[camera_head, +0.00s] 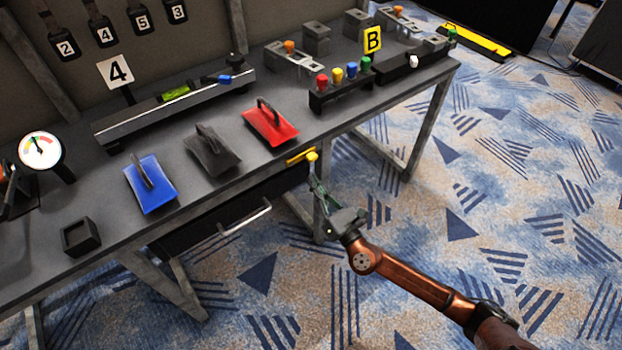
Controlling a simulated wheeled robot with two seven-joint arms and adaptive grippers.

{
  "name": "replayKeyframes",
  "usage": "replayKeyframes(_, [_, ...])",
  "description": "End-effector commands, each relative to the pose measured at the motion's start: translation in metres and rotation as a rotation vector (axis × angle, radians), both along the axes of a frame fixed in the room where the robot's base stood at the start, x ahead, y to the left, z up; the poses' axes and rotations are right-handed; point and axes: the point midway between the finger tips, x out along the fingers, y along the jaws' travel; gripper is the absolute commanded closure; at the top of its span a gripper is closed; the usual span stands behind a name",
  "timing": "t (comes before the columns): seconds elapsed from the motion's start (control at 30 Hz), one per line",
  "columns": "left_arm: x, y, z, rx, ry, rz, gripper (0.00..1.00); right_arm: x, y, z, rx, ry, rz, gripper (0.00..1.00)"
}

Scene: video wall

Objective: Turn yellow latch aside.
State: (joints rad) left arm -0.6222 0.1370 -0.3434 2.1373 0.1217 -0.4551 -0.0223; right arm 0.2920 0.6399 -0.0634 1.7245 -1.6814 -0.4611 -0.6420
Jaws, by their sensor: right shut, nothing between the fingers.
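The yellow latch (299,156) is a short bar on the front edge of the grey workbench (335,140), above the right end of a dark drawer (220,217). A round yellow knob (313,156) sits at its right end. My right gripper (315,181) is shut and empty, with its fingertips just below the knob. I cannot tell whether they touch it. My right arm reaches in from the lower right. My left gripper is not in view.
Blue (151,184), dark grey (212,151) and red (271,127) handled plates lie on the bench behind the drawer. A silver drawer handle (240,230) juts out below. A rack of coloured knobs (340,90) stands further right. Carpet right of the bench is open.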

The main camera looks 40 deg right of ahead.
Motion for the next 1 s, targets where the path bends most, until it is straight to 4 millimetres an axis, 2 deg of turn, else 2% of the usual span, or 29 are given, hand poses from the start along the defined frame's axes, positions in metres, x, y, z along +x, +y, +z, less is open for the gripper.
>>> replayKeyframes(0.03, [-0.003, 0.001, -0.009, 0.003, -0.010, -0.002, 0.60, 0.001, 0.001, -0.010, -0.001, 0.004, 0.001, 1.00])
replayKeyframes(0.1, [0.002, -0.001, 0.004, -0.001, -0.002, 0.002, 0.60, -0.016, 0.001, -0.006, -0.003, 0.003, -0.001, 1.00])
replayKeyframes(0.3, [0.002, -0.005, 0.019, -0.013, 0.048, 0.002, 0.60, -0.055, 0.003, -0.012, -0.003, -0.001, 0.000, 1.00])
replayKeyframes(0.5, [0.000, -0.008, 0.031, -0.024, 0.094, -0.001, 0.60, -0.085, 0.006, -0.021, -0.001, -0.002, -0.001, 1.00])
replayKeyframes(0.7, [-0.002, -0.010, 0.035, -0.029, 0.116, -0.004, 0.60, -0.096, 0.007, -0.026, 0.001, -0.001, 0.001, 1.00])
replayKeyframes(1.0, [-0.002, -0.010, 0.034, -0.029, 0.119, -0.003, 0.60, -0.097, 0.007, -0.027, 0.000, -0.001, 0.001, 1.00])
